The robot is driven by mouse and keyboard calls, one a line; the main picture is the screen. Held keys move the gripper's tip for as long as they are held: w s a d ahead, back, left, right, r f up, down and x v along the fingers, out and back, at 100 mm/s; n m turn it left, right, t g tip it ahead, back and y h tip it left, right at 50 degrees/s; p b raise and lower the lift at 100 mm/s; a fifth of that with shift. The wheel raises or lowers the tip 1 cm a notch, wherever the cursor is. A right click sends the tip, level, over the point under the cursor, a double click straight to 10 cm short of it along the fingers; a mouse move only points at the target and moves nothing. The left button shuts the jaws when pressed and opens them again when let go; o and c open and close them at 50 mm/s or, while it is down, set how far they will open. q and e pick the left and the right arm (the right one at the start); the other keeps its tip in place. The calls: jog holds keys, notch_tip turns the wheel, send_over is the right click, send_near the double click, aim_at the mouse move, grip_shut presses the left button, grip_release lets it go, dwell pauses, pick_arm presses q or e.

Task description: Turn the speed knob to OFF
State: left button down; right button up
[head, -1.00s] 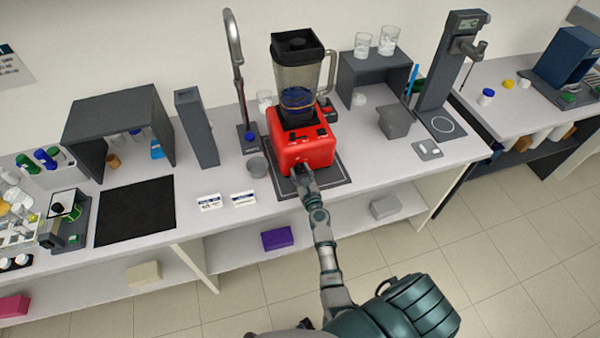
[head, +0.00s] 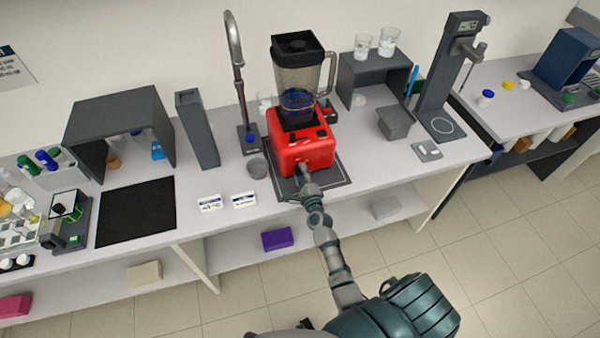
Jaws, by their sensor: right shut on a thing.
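The red blender (head: 287,152) stands on a dark mat on the bench, with its clear jug (head: 300,75) and black lid on top. The speed knob is on its front face, hidden behind my right gripper. My right gripper (head: 303,171) is at the lower front of the base, shut on the speed knob. The knob's pointer and the OFF mark are too small and covered to read. My left gripper is not in view.
Two small white labels (head: 244,200) lie left of the mat. A grey cup (head: 258,167) and a tall tap (head: 237,80) stand close on the left. A grey shelf (head: 372,80) with beakers is behind right. The bench front is clear.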

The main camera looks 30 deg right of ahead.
jog(key=n, duration=0.2)
jog(key=n+p, duration=0.1)
jog(key=n, duration=0.1)
jog(key=shift+d+n, duration=0.2)
jog(key=shift+n, duration=0.1)
jog(key=n+p, duration=0.1)
jog(key=n, duration=0.3)
jog(key=shift+p, duration=0.4)
jog(key=shift+s+f+n+p, duration=0.1)
jog(key=shift+n+p, duration=0.2)
jog(key=shift+n, duration=0.8)
jog(key=shift+a+f+n, duration=0.1)
jog(key=shift+f+n, duration=0.1)
jog(key=shift+n, duration=0.1)
jog(key=o, duration=1)
jog(key=shift+o, duration=0.7)
jog(key=shift+w, duration=0.2)
jog(key=shift+s+r, duration=0.1)
